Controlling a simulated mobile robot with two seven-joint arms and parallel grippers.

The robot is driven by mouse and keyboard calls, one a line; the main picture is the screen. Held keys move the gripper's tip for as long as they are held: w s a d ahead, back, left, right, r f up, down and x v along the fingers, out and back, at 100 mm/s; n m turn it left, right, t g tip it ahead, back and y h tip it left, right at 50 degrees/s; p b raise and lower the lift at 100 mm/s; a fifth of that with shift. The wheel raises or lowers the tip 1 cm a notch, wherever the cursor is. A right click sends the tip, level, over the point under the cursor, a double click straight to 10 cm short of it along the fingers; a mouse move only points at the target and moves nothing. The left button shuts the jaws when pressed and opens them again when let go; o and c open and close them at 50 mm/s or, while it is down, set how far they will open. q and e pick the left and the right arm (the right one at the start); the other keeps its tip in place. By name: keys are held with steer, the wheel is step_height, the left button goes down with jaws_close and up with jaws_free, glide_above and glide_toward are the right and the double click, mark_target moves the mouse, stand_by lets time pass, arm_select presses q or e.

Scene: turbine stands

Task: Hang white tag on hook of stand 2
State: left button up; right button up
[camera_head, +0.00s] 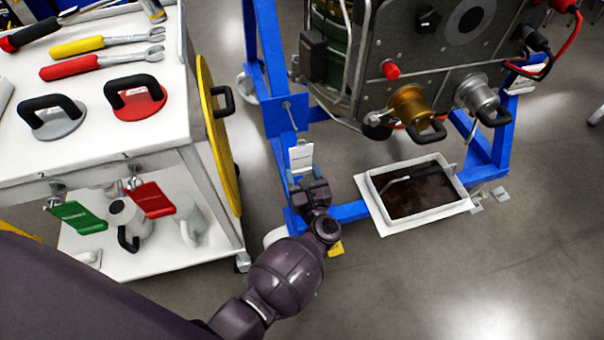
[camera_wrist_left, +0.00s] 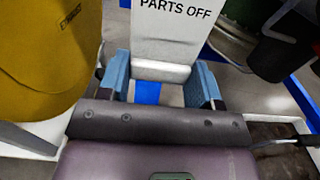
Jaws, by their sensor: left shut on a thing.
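My left gripper (camera_head: 304,176) is shut on a white tag (camera_head: 301,157) and holds it upright beside the blue stand (camera_head: 268,50). In the left wrist view the tag (camera_wrist_left: 172,35) reads "PARTS OFF", and its lower end is between the blue fingers of the gripper (camera_wrist_left: 163,76). A thin hook (camera_head: 289,108) sticks out of a blue plate on the stand's left post. The tag is below the hook in the head view and appears apart from it. I cannot read a stand number. My right gripper is not in view.
A white cart (camera_head: 100,140) with tools stands at left, with a red tag (camera_head: 151,199) and a green tag (camera_head: 79,217) hanging on it. A yellow disc (camera_head: 217,135) is at its side. An engine (camera_head: 450,60) hangs over a dark-filled tray (camera_head: 417,192).

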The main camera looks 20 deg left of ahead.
mark_target(297, 164)
arm_select(q)
steer(key=shift+x, duration=1.4)
steer(key=shift+w+a+f, duration=0.2)
steer(key=shift+w+a, duration=0.15)
steer(key=shift+a, duration=0.15)
steer(key=shift+w+a+b, duration=0.1)
steer(key=shift+w+b, duration=0.1)
steer(key=shift+b, duration=0.1)
steer(key=shift+w+a+r, duration=0.1)
steer(key=shift+r, duration=0.05)
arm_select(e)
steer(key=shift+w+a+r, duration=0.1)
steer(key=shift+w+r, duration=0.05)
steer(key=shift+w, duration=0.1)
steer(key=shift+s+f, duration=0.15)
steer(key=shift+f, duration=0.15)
